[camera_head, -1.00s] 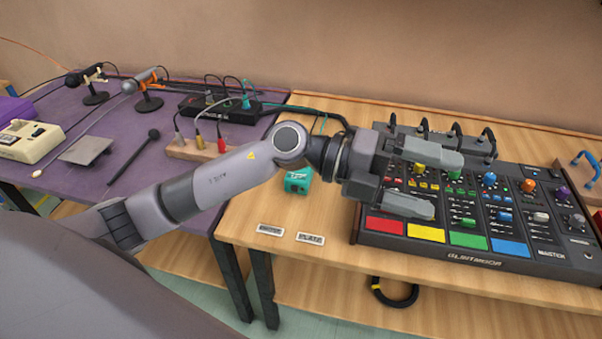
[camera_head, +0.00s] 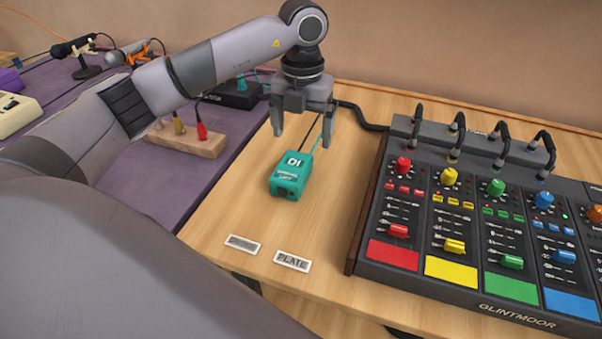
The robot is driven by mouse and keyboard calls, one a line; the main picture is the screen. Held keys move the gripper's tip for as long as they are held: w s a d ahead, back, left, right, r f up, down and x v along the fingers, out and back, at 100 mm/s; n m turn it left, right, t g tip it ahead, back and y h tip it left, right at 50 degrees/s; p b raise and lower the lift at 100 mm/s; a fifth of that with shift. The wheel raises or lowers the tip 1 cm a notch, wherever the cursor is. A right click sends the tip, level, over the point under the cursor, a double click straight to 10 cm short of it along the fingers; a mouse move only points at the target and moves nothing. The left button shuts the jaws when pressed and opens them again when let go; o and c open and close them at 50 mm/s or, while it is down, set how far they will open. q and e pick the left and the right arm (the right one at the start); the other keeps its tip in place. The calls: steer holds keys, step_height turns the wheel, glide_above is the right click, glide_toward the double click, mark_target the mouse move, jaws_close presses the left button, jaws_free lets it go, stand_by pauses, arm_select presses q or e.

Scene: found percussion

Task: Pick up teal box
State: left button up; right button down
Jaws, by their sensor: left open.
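The teal box (camera_head: 290,175) lies on the wooden table, left of the mixer, with a dark cable and a teal cable running from its far end. It has white lettering on top. My left gripper (camera_head: 302,140) points down above the far end of the box, jaws apart, one finger on each side of the cables. The box is not between the fingers in this view; I cannot tell the exact height gap. My right gripper is not in view.
A mixer (camera_head: 478,270) with coloured pads and knobs fills the right side. Two small label plates, one a PLATE label (camera_head: 292,261), lie near the front edge. A wooden block with plugs (camera_head: 186,141) sits on the purple table to the left. Bare wood surrounds the box.

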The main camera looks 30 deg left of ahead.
mark_target(297, 157)
arm_select(q)
steer(key=f, duration=0.2)
steer(key=s+f, duration=0.1)
steer(key=f, duration=0.2)
steer(key=shift+s+a+f, duration=0.2)
steer(key=shift+f, duration=0.6)
steer(key=shift+w, duration=0.1)
steer(key=c, duration=1.2)
